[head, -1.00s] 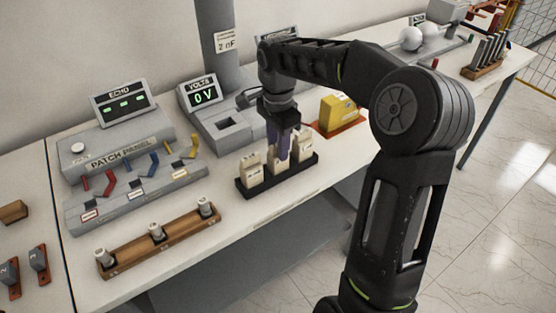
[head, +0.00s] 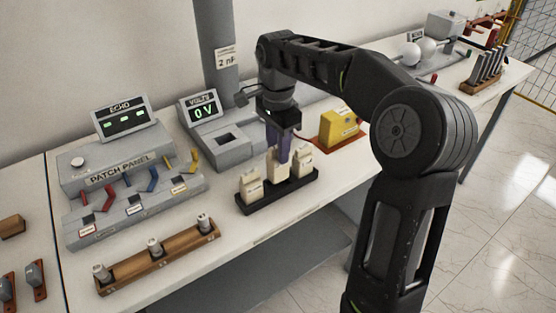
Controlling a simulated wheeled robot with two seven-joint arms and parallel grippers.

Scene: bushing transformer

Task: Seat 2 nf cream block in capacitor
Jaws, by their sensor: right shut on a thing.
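Several cream blocks stand in a black tray (head: 290,193) near the front edge of the table. My right gripper (head: 278,160) points down and is shut on the middle cream block (head: 278,170). Whether that block's base still touches the tray I cannot tell. A left cream block (head: 250,185) and a right cream block (head: 303,161) stand beside it. Their labels are too small to read. The grey capacitor unit (head: 228,138) with a square dark opening sits behind the tray, below a sign (head: 226,58) reading 2 nF. My left gripper is not in view.
A VOLTS display (head: 203,111) reads 0 V. A patch panel (head: 125,180) with coloured levers stands left, a wooden rack (head: 160,257) with metal pegs in front of it. A yellow box (head: 340,126) stands right of the tray, behind my arm.

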